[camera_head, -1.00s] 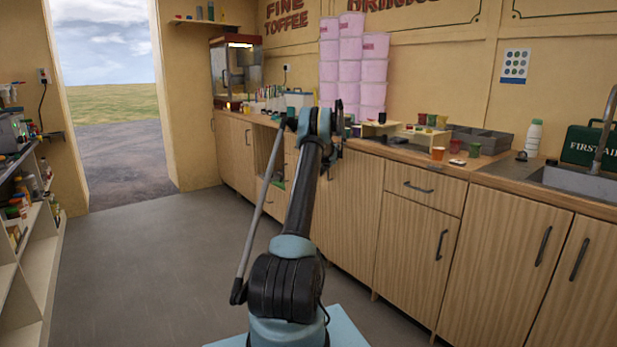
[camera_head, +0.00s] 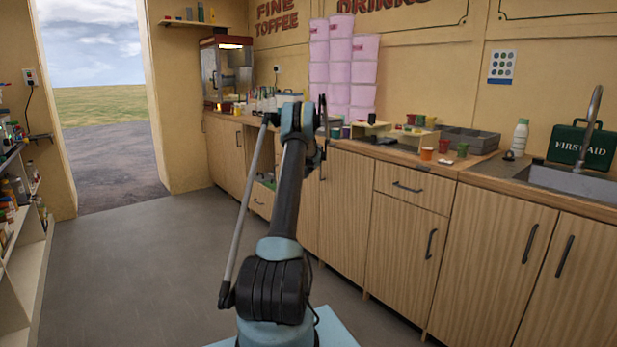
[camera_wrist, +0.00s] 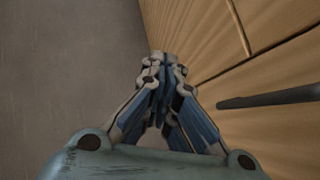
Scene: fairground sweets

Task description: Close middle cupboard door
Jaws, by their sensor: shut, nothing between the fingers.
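The wooden cupboard fronts run along the right wall. A tall door (camera_head: 345,215) right of my arm looks flush with its neighbours, with a dark handle near its upper left edge; my arm hides part of this area, so I cannot tell whether a gap remains. In the wrist view a wooden front (camera_wrist: 205,35) with seams and a dark bar handle (camera_wrist: 275,97) lies to the right of my gripper (camera_wrist: 160,60). The gripper is shut and empty, its tips close beside the wood; contact cannot be told. In the head view it is mostly hidden behind the arm.
More closed doors (camera_head: 490,260) and a drawer (camera_head: 410,187) lie to the right. The countertop holds cups, tubs and a sink. A shelf unit (camera_head: 30,245) stands left; the grey floor (camera_head: 140,270) between is clear.

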